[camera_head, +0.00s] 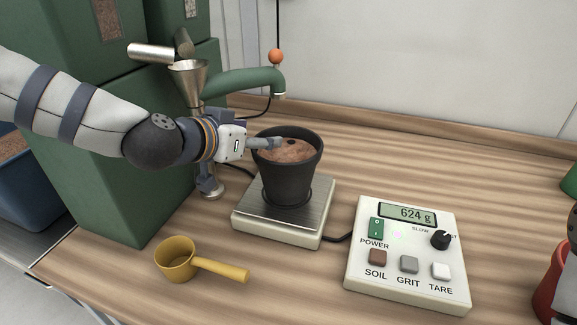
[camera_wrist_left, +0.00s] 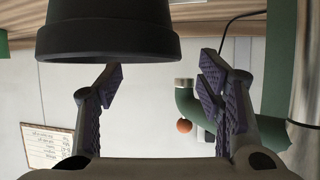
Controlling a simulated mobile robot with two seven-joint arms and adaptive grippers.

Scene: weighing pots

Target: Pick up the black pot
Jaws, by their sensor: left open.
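The black pot (camera_head: 288,182) stands upright on the metal plate of the scale (camera_head: 245,220) and holds brown soil (camera_head: 290,150) with a small dark spot on it. My left gripper (camera_head: 272,143) reaches in from the left at rim height, its fingers overlapping the pot's near-left rim in the head view. In the left wrist view, which is upside down, the pot (camera_wrist_left: 108,30) fills the upper left. The open fingers of my left gripper (camera_wrist_left: 168,85) show with nothing between their tips. Whether a finger touches the rim, I cannot tell.
A control box (camera_head: 405,255) reading 624 g stands right of the scale. A yellow scoop (camera_head: 178,260) lies front left. A steel funnel (camera_head: 188,75) and green spout (camera_head: 245,80) stand behind my arm. A red object (camera_head: 548,290) and a green one (camera_head: 570,182) are at the right edge.

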